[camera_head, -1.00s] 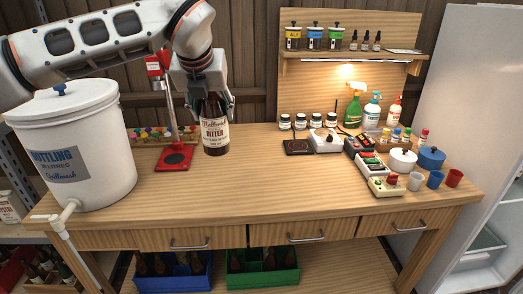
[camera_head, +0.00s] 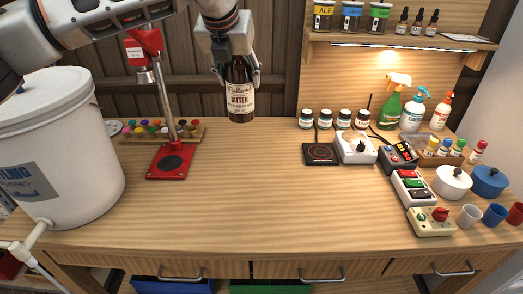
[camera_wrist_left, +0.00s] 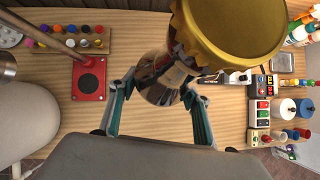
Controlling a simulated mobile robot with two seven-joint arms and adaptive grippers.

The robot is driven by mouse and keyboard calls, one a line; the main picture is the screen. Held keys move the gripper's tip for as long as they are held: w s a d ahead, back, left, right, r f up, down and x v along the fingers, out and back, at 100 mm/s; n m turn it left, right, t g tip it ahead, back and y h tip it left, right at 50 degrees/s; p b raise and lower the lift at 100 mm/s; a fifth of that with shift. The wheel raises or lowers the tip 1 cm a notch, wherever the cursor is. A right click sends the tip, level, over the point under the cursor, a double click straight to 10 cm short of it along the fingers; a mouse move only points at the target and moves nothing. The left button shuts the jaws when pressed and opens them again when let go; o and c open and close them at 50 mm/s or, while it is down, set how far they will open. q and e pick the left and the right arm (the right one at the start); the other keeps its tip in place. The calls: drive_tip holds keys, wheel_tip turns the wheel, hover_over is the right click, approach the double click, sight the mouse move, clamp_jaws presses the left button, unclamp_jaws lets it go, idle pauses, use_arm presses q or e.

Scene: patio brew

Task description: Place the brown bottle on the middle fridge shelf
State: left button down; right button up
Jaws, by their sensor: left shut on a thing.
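The brown bottle (camera_head: 240,101), with a cream "Bitter" label, is upright in my left gripper (camera_head: 240,76) in the head view. The gripper is shut on its upper part and holds it above the back of the wooden bench. In the left wrist view the bottle's gold cap (camera_wrist_left: 230,30) is large and close, with its brown body (camera_wrist_left: 165,78) between the fingers (camera_wrist_left: 155,108). The middle fridge shelf is not clearly in view; only a pale panel (camera_head: 503,95) shows at the right edge of the head view. My right gripper is not in view.
A white bottling bucket (camera_head: 65,150) stands on the bench's left, beside a red capper (camera_head: 172,160). Small jars (camera_head: 324,118), a hotplate (camera_head: 320,153), switch boxes (camera_head: 412,188), spray bottles (camera_head: 412,112) and pots (camera_head: 452,181) fill the right. The bench middle (camera_head: 250,190) is clear.

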use_arm(q)
wheel_tip(320, 180, down, 19)
drive_tip(key=shift+r, duration=0.15)
idle(0.5)
drive_tip(key=c, duration=1.2)
unclamp_jaws()
drive_tip(key=shift+s+f, duration=0.1)
drive_tip(key=shift+f, duration=0.1)
drive_tip(key=shift+o, duration=0.8)
drive_tip(key=shift+r, duration=0.15)
